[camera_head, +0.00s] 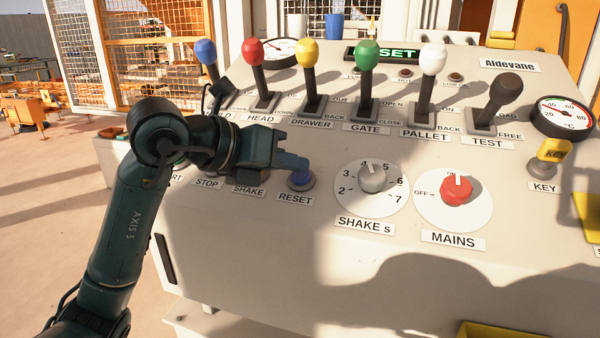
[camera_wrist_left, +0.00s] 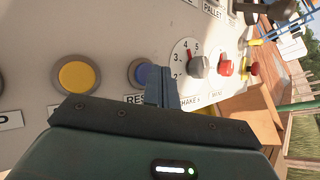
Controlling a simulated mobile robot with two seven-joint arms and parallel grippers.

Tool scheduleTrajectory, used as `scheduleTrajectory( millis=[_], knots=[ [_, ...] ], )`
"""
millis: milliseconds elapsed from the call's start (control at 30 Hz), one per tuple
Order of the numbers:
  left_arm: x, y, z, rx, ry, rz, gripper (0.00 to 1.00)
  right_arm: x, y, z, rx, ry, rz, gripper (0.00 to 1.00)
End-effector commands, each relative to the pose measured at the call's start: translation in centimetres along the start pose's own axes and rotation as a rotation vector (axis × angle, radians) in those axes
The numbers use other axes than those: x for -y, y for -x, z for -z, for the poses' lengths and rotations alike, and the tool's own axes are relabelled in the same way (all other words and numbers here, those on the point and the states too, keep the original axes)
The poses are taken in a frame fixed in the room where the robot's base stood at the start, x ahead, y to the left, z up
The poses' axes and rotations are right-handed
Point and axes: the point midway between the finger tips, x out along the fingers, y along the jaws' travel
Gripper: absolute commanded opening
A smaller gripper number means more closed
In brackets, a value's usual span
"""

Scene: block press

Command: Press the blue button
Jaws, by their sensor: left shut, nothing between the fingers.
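The blue button (camera_head: 301,181) is a round button in a dark ring above the RESET label on the sloping panel. It also shows in the left wrist view (camera_wrist_left: 141,74), just left of my fingers. My left gripper (camera_head: 296,163) is shut and empty, with its fingertips just above and behind the button in the head view. In the left wrist view the closed fingers (camera_wrist_left: 158,84) cover the button's right edge. I cannot tell whether they touch it. My right gripper is not in view.
A yellow button (camera_wrist_left: 77,76) lies left of the blue one, hidden behind my gripper in the head view. Right of it are the SHAKE s dial (camera_head: 372,178) and red MAINS knob (camera_head: 456,190). Several levers, including a blue-knobbed one (camera_head: 205,52), stand behind. The panel's front is clear.

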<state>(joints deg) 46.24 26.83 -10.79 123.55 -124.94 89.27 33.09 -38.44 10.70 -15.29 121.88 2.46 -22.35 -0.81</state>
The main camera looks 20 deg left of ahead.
Motion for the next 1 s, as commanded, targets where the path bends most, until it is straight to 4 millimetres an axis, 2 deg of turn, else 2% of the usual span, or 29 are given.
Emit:
scheduleTrajectory(
  millis=[1000],
  knots=[
    [-0.44,-0.63,0.44,-0.001,0.000,0.000,0.00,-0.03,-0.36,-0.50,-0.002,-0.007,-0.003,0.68]
  ],
)
